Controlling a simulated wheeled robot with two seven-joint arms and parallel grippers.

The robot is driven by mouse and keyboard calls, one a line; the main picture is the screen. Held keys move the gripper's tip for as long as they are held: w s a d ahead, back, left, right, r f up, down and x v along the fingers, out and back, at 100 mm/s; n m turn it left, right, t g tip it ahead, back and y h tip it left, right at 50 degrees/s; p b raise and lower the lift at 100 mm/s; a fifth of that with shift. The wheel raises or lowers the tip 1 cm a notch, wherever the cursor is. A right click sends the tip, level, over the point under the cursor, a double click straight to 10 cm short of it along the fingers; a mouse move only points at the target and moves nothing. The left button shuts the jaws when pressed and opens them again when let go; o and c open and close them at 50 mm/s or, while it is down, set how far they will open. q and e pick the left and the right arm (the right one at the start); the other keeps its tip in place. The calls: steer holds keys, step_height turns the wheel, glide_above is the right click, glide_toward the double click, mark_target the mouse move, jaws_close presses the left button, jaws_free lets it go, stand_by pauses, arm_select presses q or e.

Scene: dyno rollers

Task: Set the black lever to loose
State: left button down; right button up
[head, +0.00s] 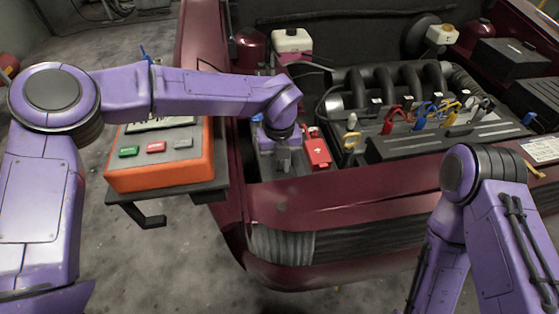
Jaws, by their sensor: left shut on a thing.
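My left gripper (284,158) reaches down onto the top of the grey battery (262,165) in the front left corner of the car's engine bay. It is shut on a small part there, which the gripper and wrist mostly hide. I cannot make out a black lever or its setting at that spot. A red terminal cover (317,153) sits on the battery just right of the gripper. My right arm is folded at the lower right, and its gripper is not in view.
An orange box (160,178) with green, red and grey buttons stands on a dark stand (215,190) with a black bracket (150,217), left of the car. The dark red front edge (330,225) runs before the engine (400,95).

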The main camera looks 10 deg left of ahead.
arm_select(q)
steer(key=g+p, duration=0.1)
steer(key=p, duration=0.1)
steer(key=w+r+g+h+p, duration=0.1)
steer(key=g+p, duration=0.1)
steer(key=p, duration=0.1)
steer(key=shift+a+r+p, duration=0.1)
steer(key=shift+r+p, duration=0.2)
steer(key=shift+w+f+g, duration=0.15)
steer(key=shift+f+g, duration=0.05)
steer(key=shift+g, duration=0.2)
steer(key=shift+w+a+g+h, duration=0.15)
steer(key=shift+g+h, duration=0.15)
steer(key=shift+g, duration=0.4)
steer(key=c, duration=1)
jaws_free()
steer(key=shift+o, duration=0.2)
steer(key=shift+w+r, duration=0.2)
steer(key=shift+r, duration=0.1)
steer(key=v, duration=0.9)
steer(key=shift+r+b, duration=0.35)
steer(key=shift+r, duration=0.05)
steer(key=shift+w, duration=0.1)
